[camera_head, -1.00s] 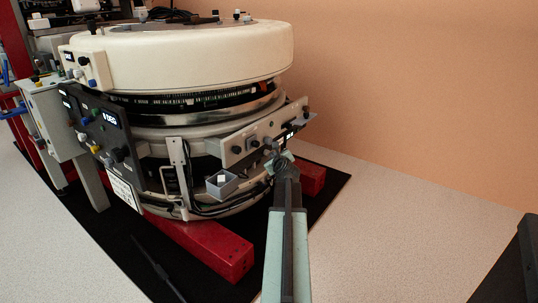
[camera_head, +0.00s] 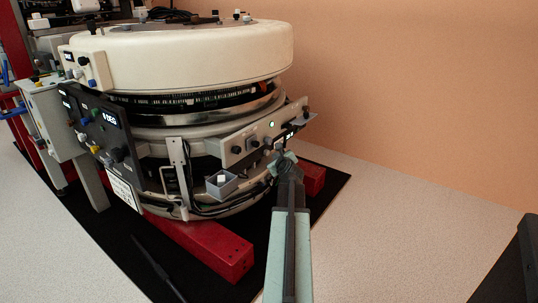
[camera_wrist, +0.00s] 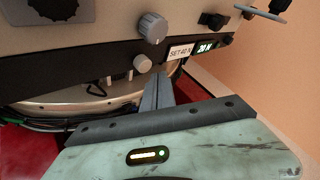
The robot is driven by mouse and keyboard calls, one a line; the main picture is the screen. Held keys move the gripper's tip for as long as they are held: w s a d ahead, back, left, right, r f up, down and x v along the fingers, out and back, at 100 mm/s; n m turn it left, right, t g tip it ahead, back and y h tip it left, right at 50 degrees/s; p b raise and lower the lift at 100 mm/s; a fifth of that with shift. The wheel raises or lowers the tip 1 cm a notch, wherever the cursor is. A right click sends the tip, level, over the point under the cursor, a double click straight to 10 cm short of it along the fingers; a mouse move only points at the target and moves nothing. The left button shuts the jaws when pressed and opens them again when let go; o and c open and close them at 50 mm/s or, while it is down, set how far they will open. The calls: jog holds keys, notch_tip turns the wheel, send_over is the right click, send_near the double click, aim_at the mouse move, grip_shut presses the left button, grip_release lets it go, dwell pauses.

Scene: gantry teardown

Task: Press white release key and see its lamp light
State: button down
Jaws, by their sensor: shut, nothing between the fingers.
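In the wrist view a small pale round button (camera_wrist: 143,63) sits below a ribbed grey knob (camera_wrist: 152,27). A white block-shaped key (camera_head: 221,180) shows in a small grey box left of my arm; I cannot tell which of these is the release key. My gripper (camera_wrist: 163,74) is shut and empty, its tips just right of the round button and below the panel's label; contact is unclear.
A "SET 40 N" label (camera_wrist: 180,51) and a lit "20 N" display (camera_wrist: 207,45) are right of the knob. A dark knob (camera_wrist: 213,20) is at upper right. Red base beams (camera_head: 215,250) lie under the machine on a black mat (camera_head: 115,235).

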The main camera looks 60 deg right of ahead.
jog(key=shift+s, duration=3)
